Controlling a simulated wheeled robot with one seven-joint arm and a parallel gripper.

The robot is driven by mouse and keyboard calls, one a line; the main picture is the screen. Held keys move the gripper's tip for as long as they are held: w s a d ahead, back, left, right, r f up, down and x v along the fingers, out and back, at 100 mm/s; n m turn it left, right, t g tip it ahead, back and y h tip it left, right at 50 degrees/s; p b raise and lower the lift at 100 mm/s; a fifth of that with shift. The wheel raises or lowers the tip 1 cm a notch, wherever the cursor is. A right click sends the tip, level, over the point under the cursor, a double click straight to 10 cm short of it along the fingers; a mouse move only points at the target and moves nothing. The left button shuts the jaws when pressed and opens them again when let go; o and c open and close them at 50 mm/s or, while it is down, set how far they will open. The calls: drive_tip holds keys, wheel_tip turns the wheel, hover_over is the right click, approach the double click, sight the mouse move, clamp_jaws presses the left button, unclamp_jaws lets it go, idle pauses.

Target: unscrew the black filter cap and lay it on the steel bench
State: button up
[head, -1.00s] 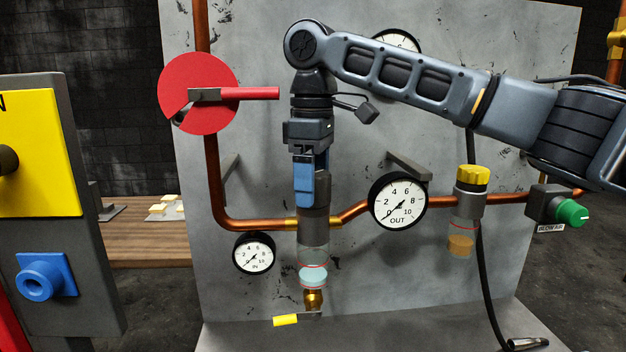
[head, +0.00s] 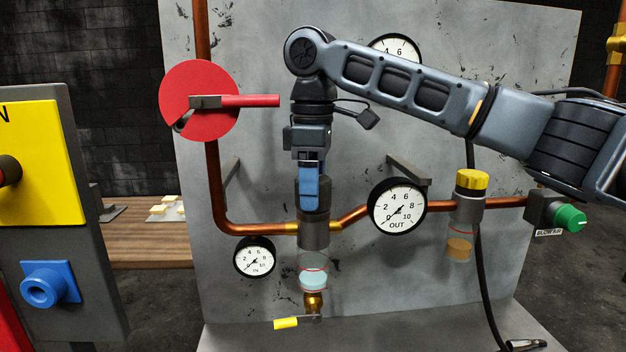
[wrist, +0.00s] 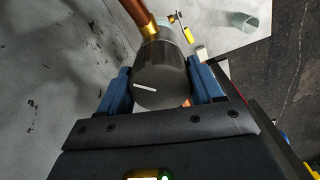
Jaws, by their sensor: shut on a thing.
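The black filter cap (head: 323,212) sits upright on top of the grey filter body (head: 313,238), with no gap that I can see. In the wrist view the cap (wrist: 162,75) shows its dark round top with a white line on it. My gripper (head: 311,203) comes straight down from above. Its two blue fingers are shut on the cap from opposite sides, as the wrist view also shows (wrist: 160,88). Below the body hangs a clear bowl (head: 313,279) with pale blue liquid. The steel bench (head: 390,335) lies below, in front of the panel.
A copper pipe (head: 245,225) runs along the panel on both sides of the filter. The IN gauge (head: 255,257) and OUT gauge (head: 397,206) are close by. A yellow-handled drain valve (head: 287,323) is below. A black hose (head: 487,285) hangs at right; the visible bench middle is clear.

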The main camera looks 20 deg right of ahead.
drive_tip(key=shift+n, duration=0.6)
drive_tip(key=shift+n, duration=1)
drive_tip(key=shift+n, duration=1)
drive_tip(key=shift+n, duration=1.1)
